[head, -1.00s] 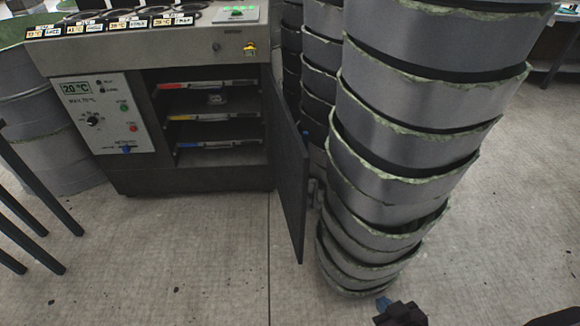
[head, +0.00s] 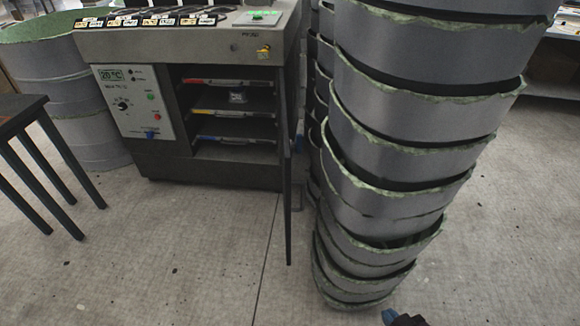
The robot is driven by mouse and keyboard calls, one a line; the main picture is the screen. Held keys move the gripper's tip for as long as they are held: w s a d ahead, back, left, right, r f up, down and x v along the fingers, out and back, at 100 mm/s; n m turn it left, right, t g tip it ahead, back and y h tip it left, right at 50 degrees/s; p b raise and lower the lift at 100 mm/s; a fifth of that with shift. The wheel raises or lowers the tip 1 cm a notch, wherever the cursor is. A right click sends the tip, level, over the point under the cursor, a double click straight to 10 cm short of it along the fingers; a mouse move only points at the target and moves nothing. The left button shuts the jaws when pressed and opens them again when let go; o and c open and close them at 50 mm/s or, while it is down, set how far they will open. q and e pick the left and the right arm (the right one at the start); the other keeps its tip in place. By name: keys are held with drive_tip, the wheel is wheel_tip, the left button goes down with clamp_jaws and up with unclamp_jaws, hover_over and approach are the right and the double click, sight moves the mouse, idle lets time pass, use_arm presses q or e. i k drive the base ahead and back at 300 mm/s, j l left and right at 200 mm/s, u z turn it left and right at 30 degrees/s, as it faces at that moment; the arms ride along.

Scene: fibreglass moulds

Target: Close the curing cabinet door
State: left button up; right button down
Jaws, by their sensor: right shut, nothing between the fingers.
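The curing cabinet (head: 230,48) stands at the upper left centre, dark and boxy. Its door (head: 287,215) stands open, hinged on the cabinet's right side and pointing out toward me. I see the door nearly edge-on, so its faces and handle are hard to make out. The shelves inside are exposed, with red, yellow and blue marked trays (head: 220,113). My right gripper (head: 392,317) shows only in part at the bottom edge, dark with a blue tip. It is shut and empty, well apart from the door. My left gripper is not in view.
A tall leaning stack of grey moulds (head: 395,150) with green rims stands close to the right of the door. A dark-legged table (head: 20,112) and grey drums (head: 85,90) are at left. The floor (head: 190,260) before the cabinet is clear.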

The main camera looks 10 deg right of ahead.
sight(288, 182)
drive_tip(key=l+u, duration=0.1)
drive_tip(key=l, duration=0.35)
drive_tip(key=k+l+u, duration=0.15)
drive_tip(key=l, duration=0.25)
drive_tip(key=l+u, duration=0.1)
drive_tip(key=l, duration=0.75)
drive_tip(key=l+u, duration=0.15)
drive_tip(key=u, duration=1.6)
drive_tip(key=i+j+u, duration=0.1)
drive_tip(key=u, duration=0.35)
drive_tip(key=i+u, duration=0.3)
drive_tip(key=u, duration=0.15)
drive_tip(key=i+z, duration=0.4)
drive_tip(key=i, duration=0.15)
drive_tip(key=i+j+z, duration=0.1)
drive_tip(key=i+z, duration=0.3)
drive_tip(key=i, duration=0.15)
drive_tip(key=i+l+z, duration=0.1)
drive_tip(key=i+z, duration=0.35)
drive_tip(key=i+j+z, duration=0.1)
drive_tip(key=i+z, duration=0.7)
drive_tip(key=i, duration=0.3)
drive_tip(key=i+j+z, duration=0.1)
drive_tip(key=i+z, duration=0.3)
drive_tip(key=i, duration=0.2)
